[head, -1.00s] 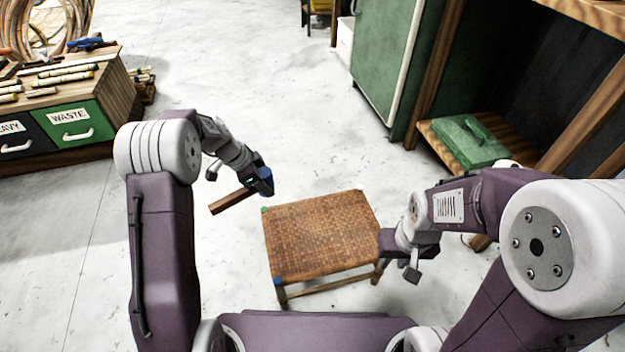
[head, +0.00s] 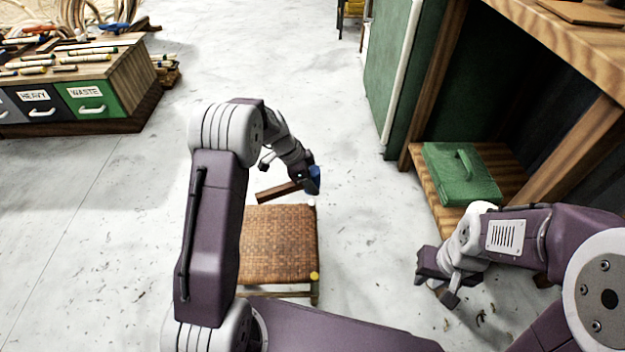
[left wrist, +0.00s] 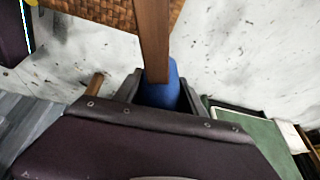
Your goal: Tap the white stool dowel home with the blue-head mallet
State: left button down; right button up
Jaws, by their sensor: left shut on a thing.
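The stool with its woven seat (head: 280,240) stands on the floor, its left side hidden behind my left arm. A small white dowel end (head: 312,203) shows at its far right corner, and a yellow one (head: 314,276) at its near right corner. My left gripper (head: 306,177) is shut on the mallet's blue head (head: 315,182), just beyond the white dowel. The mallet's wooden handle (head: 277,192) points left over the seat's far edge. In the left wrist view the blue head (left wrist: 162,90) sits between the fingers. My right gripper (head: 438,283) is away from the stool; its opening is unclear.
A green case (head: 460,173) lies on a low wooden shelf at the right, under a bench. A green cabinet (head: 388,75) stands at the back. Labelled drawers (head: 90,100) with several sticks on top stand at the left.

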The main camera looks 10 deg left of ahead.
aim_at(311, 202)
pick_arm(q)
notch_tip(311, 202, down, 7)
jog(key=b, duration=0.5)
jog(key=shift+f+b, duration=0.15)
jog(key=shift+b, duration=0.2)
notch_tip(311, 202, up, 4)
jog(key=p, duration=0.3)
jog(key=shift+f, duration=0.1)
jog(key=shift+f, duration=0.1)
notch_tip(311, 202, down, 4)
jog(key=b, duration=0.4)
jog(key=shift+f+b, duration=0.25)
jog(key=shift+b, duration=0.05)
jog(key=shift+r+p, duration=1.8)
jog(key=shift+r, duration=0.55)
jog(key=shift+f, duration=0.15)
jog(key=shift+f, duration=0.1)
